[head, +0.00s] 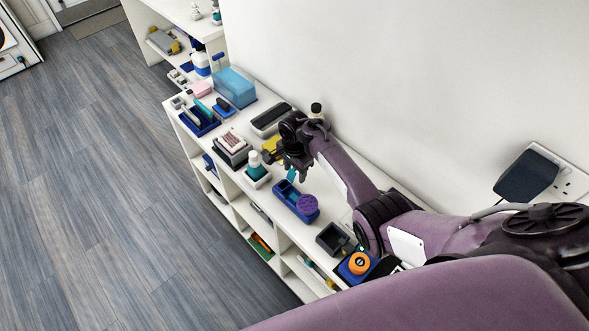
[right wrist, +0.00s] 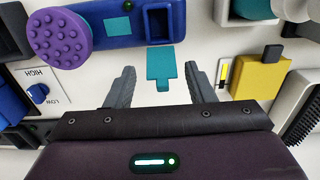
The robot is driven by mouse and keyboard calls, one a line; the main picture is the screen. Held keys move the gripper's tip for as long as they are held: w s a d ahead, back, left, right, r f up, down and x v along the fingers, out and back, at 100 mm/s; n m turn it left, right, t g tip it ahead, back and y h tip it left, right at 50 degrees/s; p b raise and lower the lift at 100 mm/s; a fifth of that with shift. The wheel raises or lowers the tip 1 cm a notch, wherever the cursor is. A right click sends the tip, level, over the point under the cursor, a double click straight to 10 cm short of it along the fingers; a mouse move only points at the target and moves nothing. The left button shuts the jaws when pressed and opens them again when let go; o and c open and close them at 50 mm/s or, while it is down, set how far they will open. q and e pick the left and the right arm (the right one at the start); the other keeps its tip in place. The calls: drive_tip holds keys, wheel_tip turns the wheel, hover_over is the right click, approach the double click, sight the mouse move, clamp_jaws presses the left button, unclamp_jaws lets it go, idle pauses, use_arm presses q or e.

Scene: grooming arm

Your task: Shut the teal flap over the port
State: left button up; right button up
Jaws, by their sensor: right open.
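The blue device (head: 288,196) lies on the white shelf top, with a round purple knobbed pad (head: 307,204) at one end. In the right wrist view the blue device (right wrist: 95,12) has a dark rectangular port (right wrist: 160,24) at its right end. The teal flap (right wrist: 161,66) stands open, extending away from the port's edge, and the port is uncovered. A bit of the flap shows in the head view (head: 291,174). My right gripper (right wrist: 161,75) is open and empty, its fingers on either side of the flap in the picture, with no clear contact. My left gripper is not in view.
A yellow block (right wrist: 260,76) lies right of the fingers in the right wrist view, and a HIGH/LOW dial (right wrist: 38,93) lies left. The wall runs close behind the shelf.

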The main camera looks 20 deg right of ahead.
drive_tip(key=shift+w+f, duration=0.1)
drive_tip(key=shift+w, duration=0.05)
drive_tip(key=c, duration=1)
drive_tip(key=shift+h, duration=0.3)
drive_tip(key=shift+a+r+t+h+p, duration=0.3)
drive_tip(key=shift+a+t+h+p, duration=0.1)
drive_tip(key=shift+h+p, duration=0.25)
drive_tip(key=shift+s+a+t+h+b, duration=0.2)
drive_tip(key=shift+a+t+h, duration=0.2)
drive_tip(key=shift+h, duration=0.8)
drive_tip(key=shift+s+a+t+h+b, duration=0.2)
drive_tip(key=shift+a+t+h, duration=0.15)
drive_tip(key=shift+h, duration=0.8)
drive_tip(key=o, duration=1)
drive_tip(key=shift+a+r, duration=0.1)
